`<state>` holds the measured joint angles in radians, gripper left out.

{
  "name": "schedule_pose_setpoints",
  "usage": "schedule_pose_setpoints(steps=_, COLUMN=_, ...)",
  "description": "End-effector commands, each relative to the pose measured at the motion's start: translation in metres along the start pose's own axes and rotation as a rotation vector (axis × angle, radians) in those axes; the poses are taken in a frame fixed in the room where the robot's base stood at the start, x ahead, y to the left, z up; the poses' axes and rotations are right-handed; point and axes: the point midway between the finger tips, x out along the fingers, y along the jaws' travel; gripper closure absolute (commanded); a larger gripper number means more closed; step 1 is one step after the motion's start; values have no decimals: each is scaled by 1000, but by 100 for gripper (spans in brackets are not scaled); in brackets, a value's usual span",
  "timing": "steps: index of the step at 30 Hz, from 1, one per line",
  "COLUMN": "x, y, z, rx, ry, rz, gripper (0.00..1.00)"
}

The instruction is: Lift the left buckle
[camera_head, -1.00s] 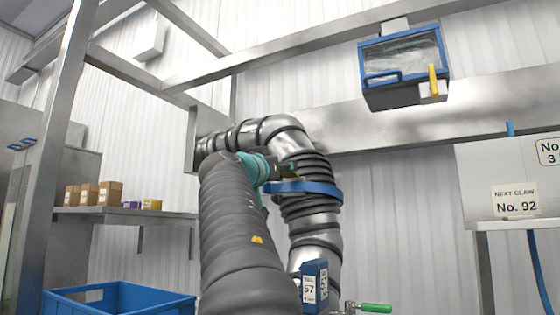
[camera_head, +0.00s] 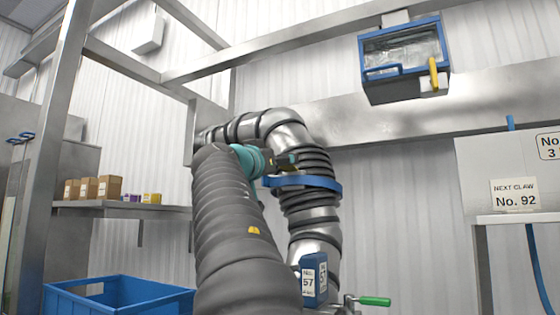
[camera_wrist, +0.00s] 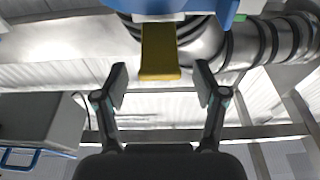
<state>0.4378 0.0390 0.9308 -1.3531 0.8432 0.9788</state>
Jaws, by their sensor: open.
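The left buckle shows in the wrist view as a yellow tab (camera_wrist: 159,52) hanging from a blue band (camera_wrist: 185,8) on a ribbed silver pipe. My gripper (camera_wrist: 160,86) is open, with one finger on each side of the tab's lower end. There is a visible gap between each finger and the tab, and nothing is held. In the head view the blue band (camera_head: 318,185) wraps the silver pipe (camera_head: 311,220). My gripper (camera_head: 287,162) is at the band's left side there, small and partly hidden by my arm, so its fingers are hard to make out.
A blue-framed box (camera_head: 405,60) with a yellow lever (camera_head: 433,75) hangs at the upper right. A blue box labelled 57 (camera_head: 313,280) and a green-handled valve (camera_head: 374,301) are low beside the pipe. A blue crate (camera_head: 115,300) stands at lower left.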

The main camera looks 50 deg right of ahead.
Motion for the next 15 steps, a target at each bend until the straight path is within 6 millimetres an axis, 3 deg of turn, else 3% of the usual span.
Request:
schedule_pose_setpoints(steps=9, x=-62, y=0, z=-1, rx=2, ry=1, rz=-5, gripper=29)
schedule_pose_setpoints(steps=15, x=-90, y=0, z=0, rx=1, ry=0, rz=-2, gripper=29)
